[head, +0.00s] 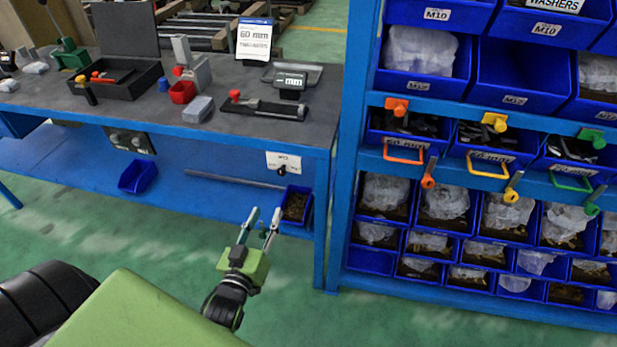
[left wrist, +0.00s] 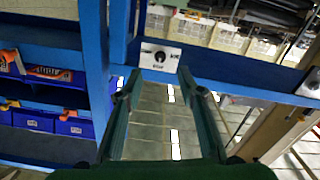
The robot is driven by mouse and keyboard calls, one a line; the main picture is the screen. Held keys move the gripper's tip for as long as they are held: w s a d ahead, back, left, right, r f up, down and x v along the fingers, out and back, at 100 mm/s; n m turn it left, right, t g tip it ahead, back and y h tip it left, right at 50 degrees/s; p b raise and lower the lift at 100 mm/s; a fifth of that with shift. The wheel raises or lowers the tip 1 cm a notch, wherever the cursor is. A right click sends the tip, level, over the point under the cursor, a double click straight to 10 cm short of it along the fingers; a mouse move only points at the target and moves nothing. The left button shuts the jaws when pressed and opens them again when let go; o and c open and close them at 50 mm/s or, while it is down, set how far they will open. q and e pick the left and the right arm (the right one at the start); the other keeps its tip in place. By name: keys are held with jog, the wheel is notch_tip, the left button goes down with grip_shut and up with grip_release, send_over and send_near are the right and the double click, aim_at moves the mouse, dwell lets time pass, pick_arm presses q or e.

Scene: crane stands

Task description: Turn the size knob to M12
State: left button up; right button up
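The size knob (left wrist: 160,57) is a small dark knob on a white label plate (left wrist: 148,54) fixed to the blue bench rail in the left wrist view. Small markings surround it, too blurred to read surely, so I cannot tell its setting. In the head view the plate (head: 283,161) is on the front of the workbench, near its right end. My left gripper (head: 265,213) is open and empty, below and in front of the plate. In the left wrist view its fingertips (left wrist: 158,78) point toward the knob, apart from it. My right gripper is not in view.
A blue rack (head: 354,150) of bins stands close on the right. A small blue bin (head: 297,205) sits low under the bench.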

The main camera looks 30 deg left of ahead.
aim_at(280, 173)
pick_arm(q)
jog(key=x, duration=0.4)
jog(key=r+x, duration=0.1)
jog(key=x, duration=0.4)
jog(key=r+x, duration=0.1)
jog(key=x, duration=0.4)
jog(key=shift+a+p, duration=0.2)
jog(key=shift+p, duration=0.2)
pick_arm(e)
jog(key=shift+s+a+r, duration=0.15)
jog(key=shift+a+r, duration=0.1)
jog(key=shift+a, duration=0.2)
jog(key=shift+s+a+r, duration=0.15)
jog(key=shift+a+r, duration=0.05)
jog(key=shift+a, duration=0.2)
pick_arm(q)
jog(key=shift+s, duration=0.1)
jog(key=c, duration=0.9)
grip_shut()
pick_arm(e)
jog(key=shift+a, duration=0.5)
